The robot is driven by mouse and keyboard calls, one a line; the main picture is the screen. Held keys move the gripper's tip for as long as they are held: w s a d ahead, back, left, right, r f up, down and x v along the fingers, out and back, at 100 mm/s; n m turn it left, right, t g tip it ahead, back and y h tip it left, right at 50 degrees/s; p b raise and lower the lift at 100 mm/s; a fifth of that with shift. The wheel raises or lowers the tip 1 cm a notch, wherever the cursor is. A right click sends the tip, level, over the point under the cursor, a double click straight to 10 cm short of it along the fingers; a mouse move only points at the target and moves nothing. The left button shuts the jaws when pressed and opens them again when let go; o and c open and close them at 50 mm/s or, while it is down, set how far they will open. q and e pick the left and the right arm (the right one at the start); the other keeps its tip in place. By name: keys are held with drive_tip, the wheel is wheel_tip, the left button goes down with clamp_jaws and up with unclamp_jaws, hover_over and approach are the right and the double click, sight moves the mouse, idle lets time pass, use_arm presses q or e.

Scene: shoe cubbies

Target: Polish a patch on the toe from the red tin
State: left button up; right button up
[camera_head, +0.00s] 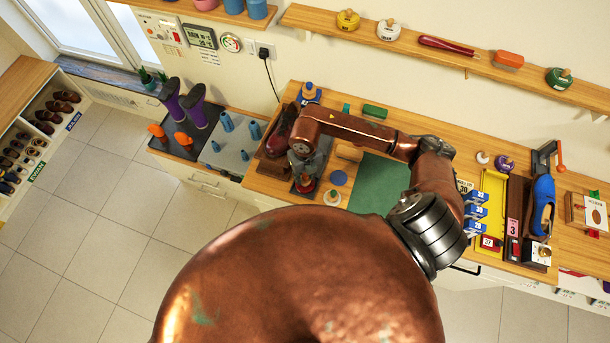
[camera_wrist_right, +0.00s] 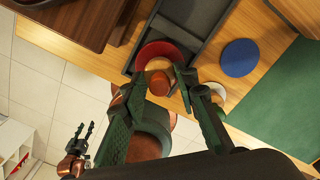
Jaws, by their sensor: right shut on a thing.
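My right gripper (camera_head: 305,178) points down over the left part of the wooden bench. In the right wrist view its fingers (camera_wrist_right: 153,85) are on either side of a wooden knob (camera_wrist_right: 158,82), and it is shut on that knobbed piece. A red round thing (camera_wrist_right: 155,52) shows behind the knob at a dark grey tray; it also shows in the head view (camera_head: 307,187). Whether it is the tin or the knob's own base I cannot tell. A dark red shoe (camera_head: 281,128) lies left of the gripper. My left gripper (camera_wrist_right: 83,133) shows small and empty in the wrist view, jaws apart.
A blue disc (camera_head: 339,177), a white knobbed piece (camera_head: 332,197) and a green mat (camera_head: 378,185) lie to the right of the gripper. A yellow tray (camera_head: 492,190) and a blue shoe (camera_head: 543,205) stand farther right.

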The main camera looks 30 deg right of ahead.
sight(305, 175)
drive_tip(key=shift+s+f+b, duration=0.1)
drive_tip(key=shift+f+b, duration=0.4)
drive_tip(key=shift+f, duration=0.05)
idle(1.5)
drive_tip(key=shift+r, duration=0.15)
drive_tip(key=shift+r+p, duration=2.2)
drive_tip(key=shift+r, duration=1.25)
